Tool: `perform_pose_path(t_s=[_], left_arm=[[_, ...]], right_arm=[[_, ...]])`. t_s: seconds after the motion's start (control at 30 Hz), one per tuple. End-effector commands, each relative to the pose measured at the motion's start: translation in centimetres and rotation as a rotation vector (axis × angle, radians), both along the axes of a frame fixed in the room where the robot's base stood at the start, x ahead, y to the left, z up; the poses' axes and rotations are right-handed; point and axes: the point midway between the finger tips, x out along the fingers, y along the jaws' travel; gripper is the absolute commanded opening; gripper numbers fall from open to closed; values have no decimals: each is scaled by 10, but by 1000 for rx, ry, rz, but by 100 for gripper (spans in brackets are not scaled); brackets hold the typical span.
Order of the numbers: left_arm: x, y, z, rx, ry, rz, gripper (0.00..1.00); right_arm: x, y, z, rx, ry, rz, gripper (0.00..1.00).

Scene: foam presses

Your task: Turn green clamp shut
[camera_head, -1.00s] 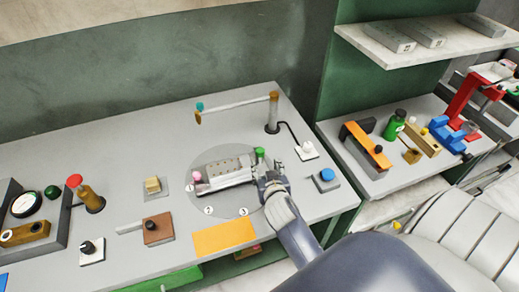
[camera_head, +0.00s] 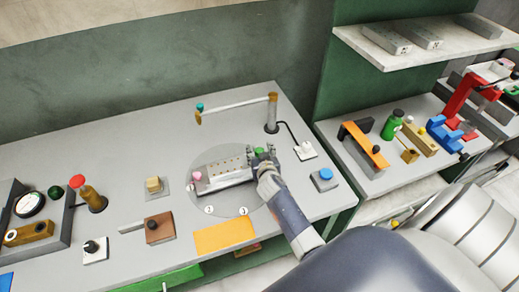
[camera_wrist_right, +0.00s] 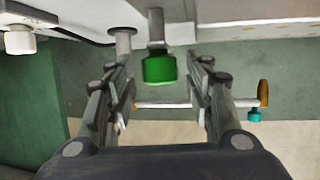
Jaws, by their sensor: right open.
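The green clamp (camera_head: 259,152) is a small green knob at the right end of the grey block (camera_head: 225,172) on the round plate (camera_head: 225,208). In the right wrist view the green clamp (camera_wrist_right: 159,69) hangs from a grey stem in the middle. My right gripper (camera_head: 262,154) is at the right end of the block, close to the green clamp. In the wrist view its two fingers are spread on either side of the clamp, with gaps on both sides. The pink clamp (camera_head: 197,176) is at the block's left end. My left gripper is not in view.
A white knob (camera_head: 304,148) and a blue button (camera_head: 326,175) are to the right. An orange mat (camera_head: 225,236) lies in front. The back left of the table is clear.

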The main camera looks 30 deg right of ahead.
Motion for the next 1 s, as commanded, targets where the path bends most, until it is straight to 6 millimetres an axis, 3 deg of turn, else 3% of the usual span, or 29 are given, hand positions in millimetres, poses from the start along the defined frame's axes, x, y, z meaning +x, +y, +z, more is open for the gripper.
perform_pose_path(t_s=[0.47,0.5,0.7,1.0], left_arm=[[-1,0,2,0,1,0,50],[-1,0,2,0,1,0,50],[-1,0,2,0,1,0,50],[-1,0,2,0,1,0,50]], right_arm=[[9,-4,-4,1,0,0,48],[9,-4,-4,1,0,0,46],[8,-4,-4,0,0,0,3],[8,-5,-4,-1,0,13,3]])
